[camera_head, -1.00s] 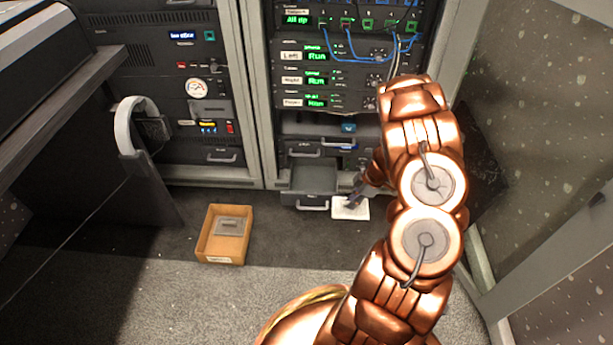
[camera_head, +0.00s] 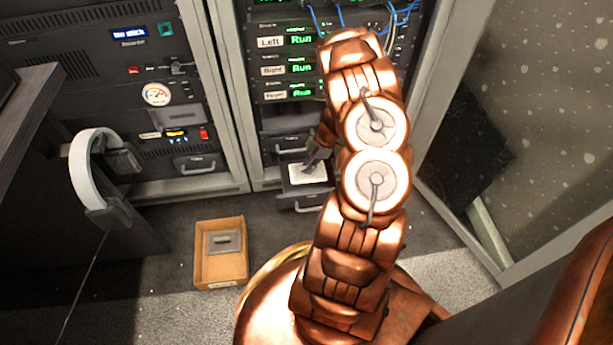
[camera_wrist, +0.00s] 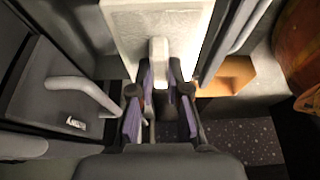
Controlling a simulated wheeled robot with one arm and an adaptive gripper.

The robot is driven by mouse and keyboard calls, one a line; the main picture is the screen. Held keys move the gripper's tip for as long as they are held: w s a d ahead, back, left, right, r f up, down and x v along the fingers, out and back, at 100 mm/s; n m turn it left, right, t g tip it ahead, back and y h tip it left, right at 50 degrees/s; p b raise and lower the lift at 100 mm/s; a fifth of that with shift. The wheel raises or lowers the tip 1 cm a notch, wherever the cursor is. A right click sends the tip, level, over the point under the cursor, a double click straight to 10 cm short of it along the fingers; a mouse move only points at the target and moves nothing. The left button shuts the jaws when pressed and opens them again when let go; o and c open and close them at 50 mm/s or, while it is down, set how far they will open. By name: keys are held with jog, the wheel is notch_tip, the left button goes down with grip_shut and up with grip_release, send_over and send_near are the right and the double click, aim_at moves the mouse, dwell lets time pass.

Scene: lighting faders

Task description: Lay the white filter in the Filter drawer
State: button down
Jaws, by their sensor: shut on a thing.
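The white filter (camera_head: 302,175) is a flat pale plate, seen over the open drawer (camera_head: 304,190) low in the rack. My gripper (camera_head: 313,164) is at its upper right part in the head view, partly hidden by my arm. In the wrist view my gripper (camera_wrist: 160,92) is shut on the tab of the white filter (camera_wrist: 125,30). The filter lies between a closed front with a bar handle on the left and the drawer's front wall (camera_wrist: 217,42) on the right. I cannot tell whether it touches the drawer floor. The drawer's label is not readable.
A tan open box (camera_head: 221,280) with a grey plate (camera_head: 224,243) in it stands on the floor, left of my base. A closed drawer (camera_head: 290,142) sits just above the open one. White headphones (camera_head: 88,175) hang at the left. The floor between is clear.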

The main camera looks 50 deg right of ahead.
aim_at(310, 176)
notch_tip(310, 176, down, 7)
jog(key=shift+r+b, duration=0.2)
jog(key=shift+b, duration=0.95)
jog(key=shift+r, duration=0.1)
jog(key=c, duration=1.1)
grip_release()
jog(key=shift+c, duration=0.2)
jog(key=p+v, duration=0.5)
jog(key=v, duration=0.6)
jog(key=shift+d+r, duration=0.15)
jog(key=shift+r, duration=0.2)
jog(key=shift+s+r, duration=0.15)
jog(key=shift+r, duration=0.05)
